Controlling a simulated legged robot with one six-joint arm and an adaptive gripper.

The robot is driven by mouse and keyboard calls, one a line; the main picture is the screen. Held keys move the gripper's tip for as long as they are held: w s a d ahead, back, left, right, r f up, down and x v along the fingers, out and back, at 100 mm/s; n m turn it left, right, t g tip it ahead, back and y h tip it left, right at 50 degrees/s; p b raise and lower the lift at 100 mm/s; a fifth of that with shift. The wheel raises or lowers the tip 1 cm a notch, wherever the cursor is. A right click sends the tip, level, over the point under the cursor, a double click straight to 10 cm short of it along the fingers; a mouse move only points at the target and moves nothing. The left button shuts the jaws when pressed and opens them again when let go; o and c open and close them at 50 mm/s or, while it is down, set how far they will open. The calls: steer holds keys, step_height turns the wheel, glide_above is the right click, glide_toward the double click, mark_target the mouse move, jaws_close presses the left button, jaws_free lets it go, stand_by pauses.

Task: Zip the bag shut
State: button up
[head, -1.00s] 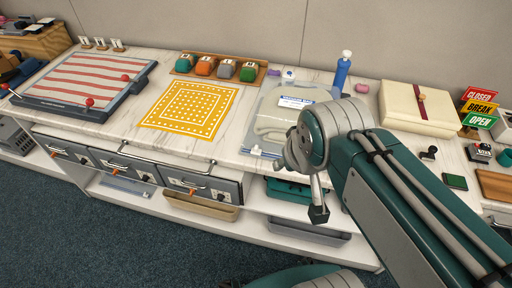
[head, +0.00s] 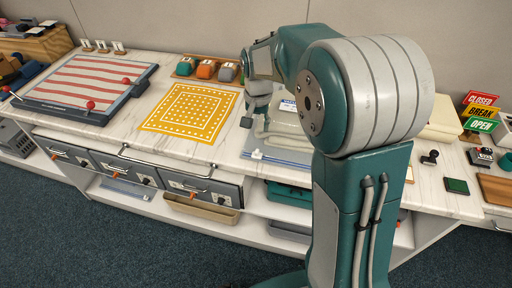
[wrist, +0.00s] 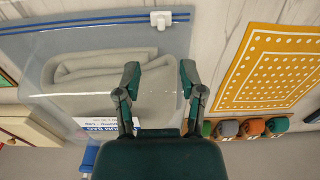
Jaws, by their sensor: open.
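The clear bag (head: 278,154) lies flat on the marble counter with a folded pale cloth inside, partly hidden behind my arm in the head view. In the wrist view, the bag (wrist: 100,40) has a double blue zip line (wrist: 80,26) along its counter-front edge. A white slider (wrist: 160,20) sits on that line towards the yellow cloth's side; it shows small in the head view (head: 257,155). My gripper (wrist: 160,78) is open and empty above the bag, its fingers apart over the cloth, the slider ahead of them. In the head view my gripper (head: 247,121) is at the bag's left side.
A yellow dotted cloth (head: 190,112) lies left of the bag. A striped board (head: 90,80) is far left. A cream box (head: 440,122) and signs (head: 480,110) stand right. Drawers (head: 195,185) are below.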

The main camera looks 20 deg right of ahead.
mark_target(257, 150)
steer(key=f, duration=1.2)
steer(key=shift+w, duration=0.4)
jaws_close()
